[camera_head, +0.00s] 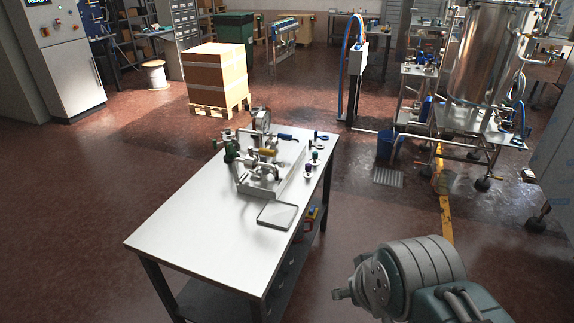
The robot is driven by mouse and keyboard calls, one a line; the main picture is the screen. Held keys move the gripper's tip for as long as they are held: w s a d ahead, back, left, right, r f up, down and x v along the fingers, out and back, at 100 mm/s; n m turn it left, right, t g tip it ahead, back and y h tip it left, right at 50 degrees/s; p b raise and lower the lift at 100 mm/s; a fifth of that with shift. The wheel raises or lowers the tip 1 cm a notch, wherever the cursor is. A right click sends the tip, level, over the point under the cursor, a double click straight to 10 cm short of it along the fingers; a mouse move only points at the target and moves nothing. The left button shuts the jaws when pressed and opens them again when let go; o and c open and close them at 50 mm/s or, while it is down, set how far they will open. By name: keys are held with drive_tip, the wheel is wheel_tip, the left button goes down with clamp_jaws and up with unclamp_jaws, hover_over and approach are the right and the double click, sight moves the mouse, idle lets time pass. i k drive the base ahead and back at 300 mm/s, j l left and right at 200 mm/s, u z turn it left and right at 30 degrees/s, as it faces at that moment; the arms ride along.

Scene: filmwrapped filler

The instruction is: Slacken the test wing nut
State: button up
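A metal fixture (262,172) with pipes, valves and a round gauge (261,121) stands towards the far end of the steel table (200,225). It carries a green part (231,152) on its left, a yellow-brass part (268,152) and a blue lever (285,137). The test wing nut is too small to make out among these fittings. Part of my arm (410,275) shows at the lower right, beyond the table's right edge and apart from the fixture. I see no gripper fingers.
A shallow tray (278,216) lies in front of the fixture. Several small knobbed parts (308,175) stand to its right. The near part of the tabletop is bare. A boxed pallet (217,78) and a wheeled tank rig (480,70) stand behind, with open floor between.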

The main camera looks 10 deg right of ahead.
sight(279, 163)
drive_tip(key=i+l+u, duration=0.1)
drive_tip(key=l, duration=0.2)
drive_tip(key=i+l+u, duration=0.15)
drive_tip(key=l, duration=0.15)
drive_tip(key=i+l+u, duration=0.1)
drive_tip(key=l, duration=0.25)
drive_tip(key=i+l+u, duration=0.5)
drive_tip(key=i+l, duration=0.35)
drive_tip(key=i, duration=0.1)
